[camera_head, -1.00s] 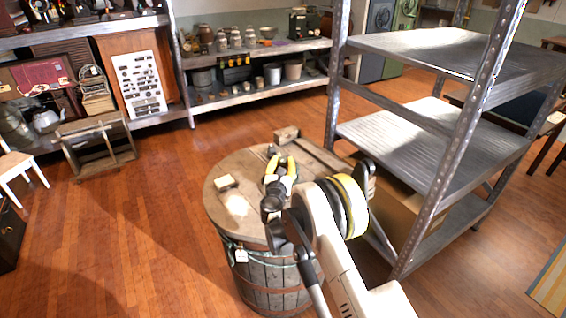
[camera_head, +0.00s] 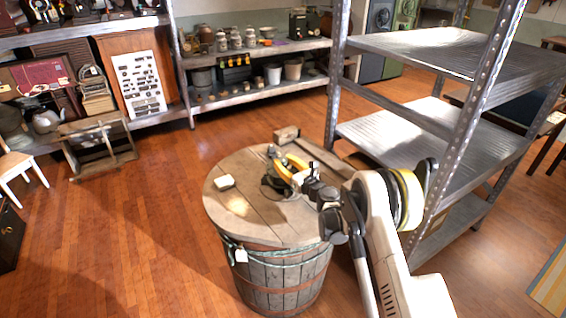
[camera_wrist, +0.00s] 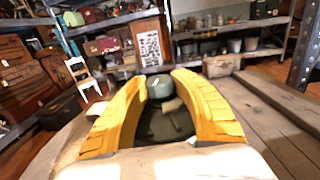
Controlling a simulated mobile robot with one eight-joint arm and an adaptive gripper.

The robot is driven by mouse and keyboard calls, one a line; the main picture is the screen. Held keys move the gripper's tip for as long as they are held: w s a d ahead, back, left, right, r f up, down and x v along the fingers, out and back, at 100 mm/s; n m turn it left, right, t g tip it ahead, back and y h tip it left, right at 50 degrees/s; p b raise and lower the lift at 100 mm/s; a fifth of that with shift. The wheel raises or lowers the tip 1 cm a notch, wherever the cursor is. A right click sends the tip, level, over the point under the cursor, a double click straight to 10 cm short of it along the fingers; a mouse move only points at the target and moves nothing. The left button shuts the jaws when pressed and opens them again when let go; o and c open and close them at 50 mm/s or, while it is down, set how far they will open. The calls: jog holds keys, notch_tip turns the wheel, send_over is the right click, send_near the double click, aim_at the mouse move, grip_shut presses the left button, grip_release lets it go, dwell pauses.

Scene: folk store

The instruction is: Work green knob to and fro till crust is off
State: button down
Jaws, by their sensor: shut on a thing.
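A round grey-green knob (camera_wrist: 160,87) sits between the yellow fingertips of my gripper (camera_wrist: 161,79) in the wrist view. My gripper is shut on it from both sides. Below the knob is a dark body (camera_wrist: 165,125) with a small tan patch (camera_wrist: 172,104) beside the knob; I cannot tell whether this patch is crust. In the head view my gripper (camera_head: 282,167) reaches in from the right, low over the barrel top (camera_head: 240,215). The dark body (camera_head: 274,189) shows there under the fingers, which mostly hide the knob.
A metal shelf unit (camera_head: 430,115) rises close on the right. Open wooden floor (camera_head: 130,220) lies to the left.

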jog(key=shift+n+g+y, duration=1.4)
jog(key=shift+g+y, duration=0.2)
jog(key=shift+n+g+y, duration=0.4)
jog(key=shift+n+g, duration=0.1)
jog(key=shift+g, duration=0.1)
jog(key=c, duration=1)
grip_release()
jog(key=shift+d, duration=0.1)
jog(key=v, duration=1.1)
jog(key=shift+s+d+f, duration=0.1)
jog(key=shift+s+d, duration=0.15)
jog(key=shift+d, duration=0.05)
